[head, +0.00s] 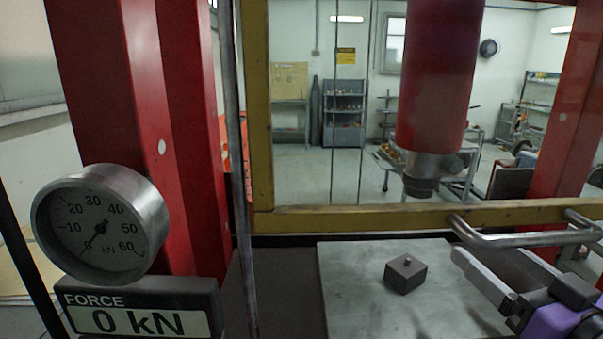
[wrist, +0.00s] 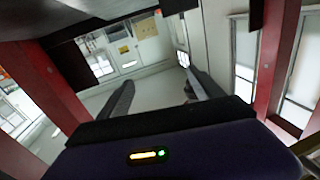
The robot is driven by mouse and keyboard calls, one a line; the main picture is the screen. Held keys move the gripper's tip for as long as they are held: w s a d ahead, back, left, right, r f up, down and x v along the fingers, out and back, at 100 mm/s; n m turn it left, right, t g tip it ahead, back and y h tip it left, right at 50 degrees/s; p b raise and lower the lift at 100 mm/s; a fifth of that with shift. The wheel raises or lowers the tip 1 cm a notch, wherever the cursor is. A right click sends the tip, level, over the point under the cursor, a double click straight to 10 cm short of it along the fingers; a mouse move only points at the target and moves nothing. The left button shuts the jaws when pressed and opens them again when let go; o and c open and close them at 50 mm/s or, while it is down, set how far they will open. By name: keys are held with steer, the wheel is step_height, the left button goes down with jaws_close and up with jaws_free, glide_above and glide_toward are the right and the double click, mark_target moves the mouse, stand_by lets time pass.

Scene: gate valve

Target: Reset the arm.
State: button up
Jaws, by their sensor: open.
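My gripper (head: 487,268) is at the right edge of the head view, beside the grey press plate, with its fingers apart and nothing between them. In the wrist view my gripper (wrist: 158,92) also shows two separate dark fingers with an empty gap. The wrist view is tilted and looks out at the room between red posts. A small dark block (head: 406,273) with a light pin on top sits on the grey plate (head: 350,300), left of my gripper and apart from it.
A red press cylinder (head: 437,80) hangs above the plate. A yellow frame (head: 350,219) with a metal handle (head: 520,237) crosses in front, the handle close above my gripper. A round gauge (head: 100,222) and a display reading 0 kN (head: 140,322) stand left. Red posts (head: 180,130) flank the press.

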steer(key=d+f+m+h, duration=0.1)
steer(key=s+f+m+t+h, duration=0.1)
steer(key=s+d+f+m+h, duration=0.1)
steer(key=shift+d+f+m+t+h, duration=0.25)
steer(key=shift+d+m+t+h, duration=0.05)
steer(key=shift+d+h, duration=0.1)
steer(key=s+a+f+g, duration=0.1)
steer(key=s+a+f, duration=0.2)
steer(key=s+f, duration=0.4)
steer(key=s+a+f+n+g, duration=0.1)
steer(key=s+a+f, duration=0.3)
steer(key=s+f, duration=0.4)
steer(key=s+a+f+n+g, duration=0.1)
steer(key=s+a+f, duration=0.3)
steer(key=s, duration=1.3)
step_height(320, 180, down, 3)
steer(key=shift+s+a+f+g+b, duration=0.25)
steer(key=shift+g+b, duration=0.15)
steer(key=shift+g, duration=0.4)
